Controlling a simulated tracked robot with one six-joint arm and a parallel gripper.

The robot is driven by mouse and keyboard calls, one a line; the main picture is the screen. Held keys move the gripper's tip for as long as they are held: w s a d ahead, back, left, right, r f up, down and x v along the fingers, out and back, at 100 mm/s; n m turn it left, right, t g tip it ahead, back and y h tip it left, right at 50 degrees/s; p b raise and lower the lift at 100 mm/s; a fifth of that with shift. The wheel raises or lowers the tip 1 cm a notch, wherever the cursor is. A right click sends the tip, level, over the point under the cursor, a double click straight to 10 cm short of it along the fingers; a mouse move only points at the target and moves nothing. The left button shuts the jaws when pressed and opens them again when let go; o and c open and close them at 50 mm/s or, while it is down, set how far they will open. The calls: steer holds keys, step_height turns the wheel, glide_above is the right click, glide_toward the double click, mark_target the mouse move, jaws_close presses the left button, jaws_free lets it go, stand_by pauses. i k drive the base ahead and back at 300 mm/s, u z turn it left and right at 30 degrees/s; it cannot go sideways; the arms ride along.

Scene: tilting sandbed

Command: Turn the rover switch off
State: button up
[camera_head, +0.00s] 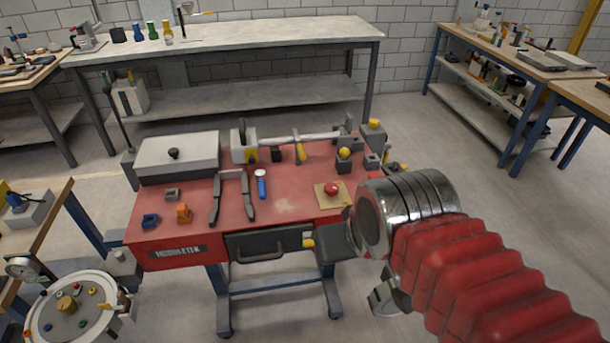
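No part in view is clearly marked as the rover switch. A red round button (332,188) sits on a tan square plate (322,201) at the right front of the red workbench (285,206). A yellow-topped knob (344,153) stands behind it. A round pale panel (72,322) with several small coloured knobs is at the lower left; whether the switch is on it I cannot tell. My arm comes in from the lower right with a red sleeve and metal cuff. My gripper (358,268) is near the bench's right front corner; its fingers are partly hidden, and their opening is unclear.
The bench carries a grey lidded box (178,157), a clamp rig with a metal bar (318,136), a blue-handled tool (261,187) and small blocks. A drawer (265,246) is in its front. Longer tables stand behind and right. Bare floor lies between them.

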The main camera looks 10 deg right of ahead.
mark_target(330, 189)
steer(key=u, duration=0.35)
steer(key=i, duration=0.85)
steer(key=u, duration=0.1)
